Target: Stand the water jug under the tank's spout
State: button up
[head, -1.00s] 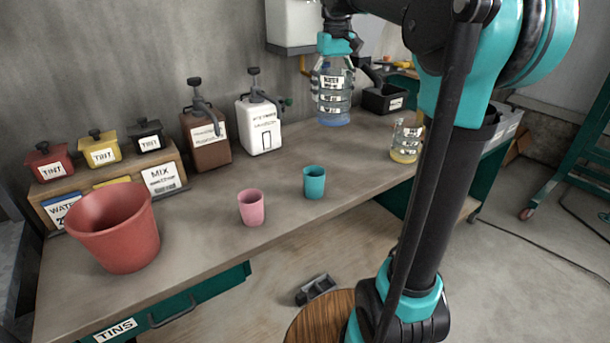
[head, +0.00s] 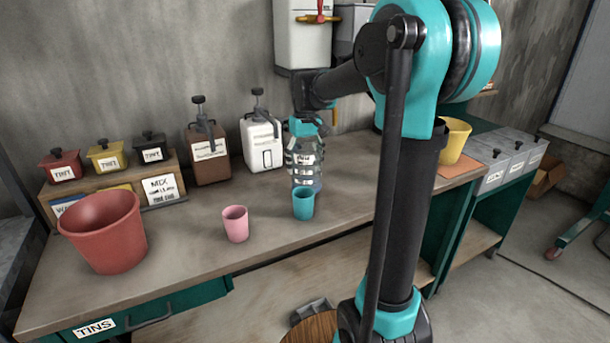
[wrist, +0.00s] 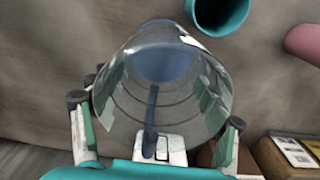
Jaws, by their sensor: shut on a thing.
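In the wrist view the jug (wrist: 165,85) fills the middle, between the fingers of my gripper (wrist: 157,137). The white tank (head: 301,38) hangs on the wall behind, with a red-handled tap (head: 318,18). The spout's outlet is largely hidden by my arm.
A pink cup (head: 235,224) and a red bucket (head: 104,235) stand on the bench left of the jug. White (head: 262,145) and brown (head: 208,155) pump containers stand behind. A yellow container (head: 454,140) is at right, beyond my arm. Bare bench lies between the pink cup and white container.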

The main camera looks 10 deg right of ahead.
jog(key=shift+f, duration=1.95)
jog(key=o, duration=1.2)
jog(key=shift+f, duration=0.1)
